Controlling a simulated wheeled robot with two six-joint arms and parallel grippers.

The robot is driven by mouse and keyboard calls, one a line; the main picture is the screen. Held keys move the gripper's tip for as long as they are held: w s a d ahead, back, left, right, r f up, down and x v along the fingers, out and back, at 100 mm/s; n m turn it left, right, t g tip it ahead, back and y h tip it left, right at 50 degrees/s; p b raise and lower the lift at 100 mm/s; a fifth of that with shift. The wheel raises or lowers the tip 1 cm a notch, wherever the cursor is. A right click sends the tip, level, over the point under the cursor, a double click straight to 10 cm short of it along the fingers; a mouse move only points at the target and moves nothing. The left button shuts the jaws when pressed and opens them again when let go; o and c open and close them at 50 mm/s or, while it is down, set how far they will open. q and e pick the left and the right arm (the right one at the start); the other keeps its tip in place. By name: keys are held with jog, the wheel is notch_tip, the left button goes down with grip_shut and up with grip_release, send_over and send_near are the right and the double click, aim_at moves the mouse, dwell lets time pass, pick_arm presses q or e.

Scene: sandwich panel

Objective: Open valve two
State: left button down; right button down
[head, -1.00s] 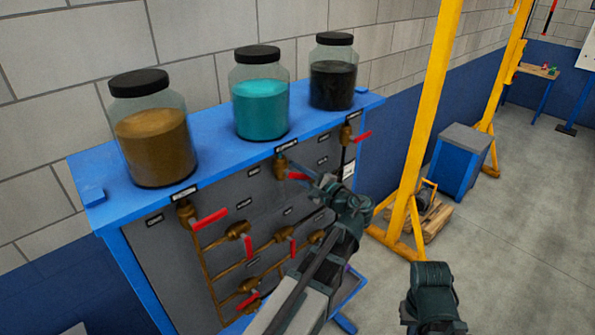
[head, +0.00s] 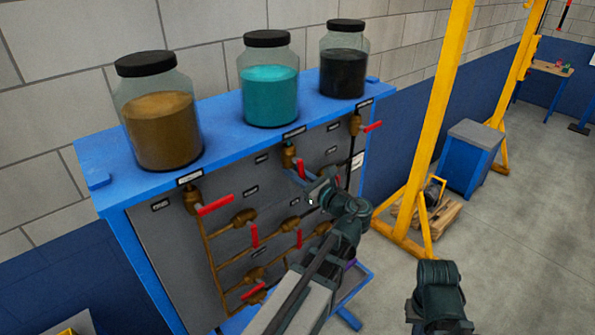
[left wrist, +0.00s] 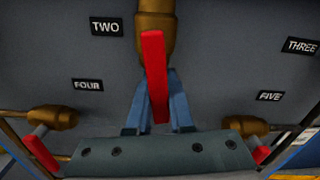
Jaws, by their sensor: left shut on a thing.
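Valve two is a brass valve (head: 289,156) with a red lever (head: 300,168), under the teal jar on the grey panel. In the left wrist view the brass body (left wrist: 155,30) is at the top, beside the label TWO (left wrist: 106,27), and its red lever (left wrist: 154,70) points down. My left gripper (head: 310,184) is at this lever. In the left wrist view its blue fingers are shut on the lever, one on each side. The lever's lower end is partly between the fingers.
Other red-levered valves surround it, including one under the brown jar (head: 163,130) and one under the black jar (head: 344,75). Labels FOUR (left wrist: 87,85) and FIVE (left wrist: 270,96) flank the lever below. A yellow frame (head: 445,120) stands right of the panel.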

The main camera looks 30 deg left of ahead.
pick_arm(q)
jog(key=shift+s+a+f+m, duration=0.1)
jog(key=shift+s+m, duration=0.35)
jog(key=shift+m, duration=0.45)
jog(key=c, duration=0.8)
grip_release()
jog(key=v, duration=1.4)
jog(key=shift+a, duration=0.15)
